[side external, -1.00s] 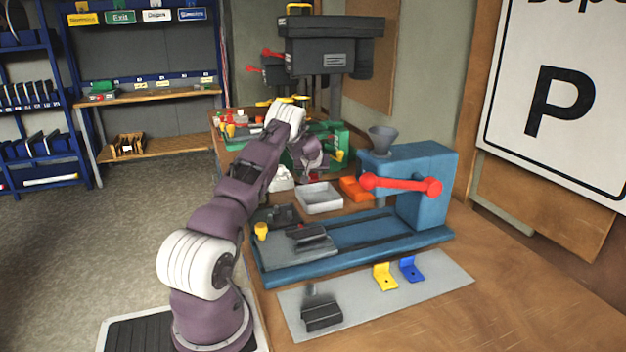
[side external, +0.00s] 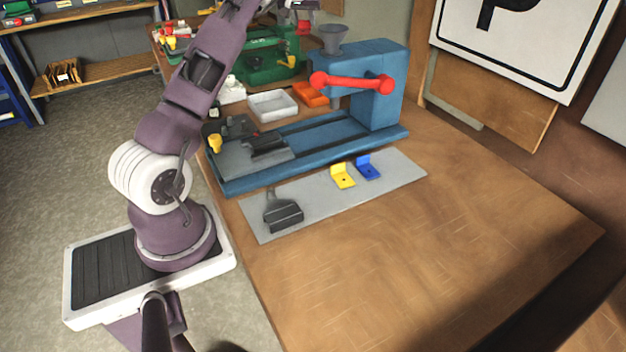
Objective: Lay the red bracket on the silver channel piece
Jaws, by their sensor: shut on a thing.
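My gripper (side external: 303,22) is at the top edge, partly cut off, above and behind the white tray. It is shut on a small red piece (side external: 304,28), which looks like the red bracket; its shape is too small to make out. A dark grey channel-like piece (side external: 268,145) lies on the grey plate of the blue machine, well below and left of my gripper. Another dark grey piece (side external: 284,213) with a stem lies on the grey mat. I cannot tell which of the two is the silver channel piece.
The blue machine (side external: 375,75) has a red lever (side external: 350,82) and a funnel. Yellow (side external: 342,176) and blue (side external: 367,167) brackets lie on the grey mat (side external: 320,200). A white tray (side external: 272,105) and an orange tray (side external: 310,95) stand behind. The table's right front is clear.

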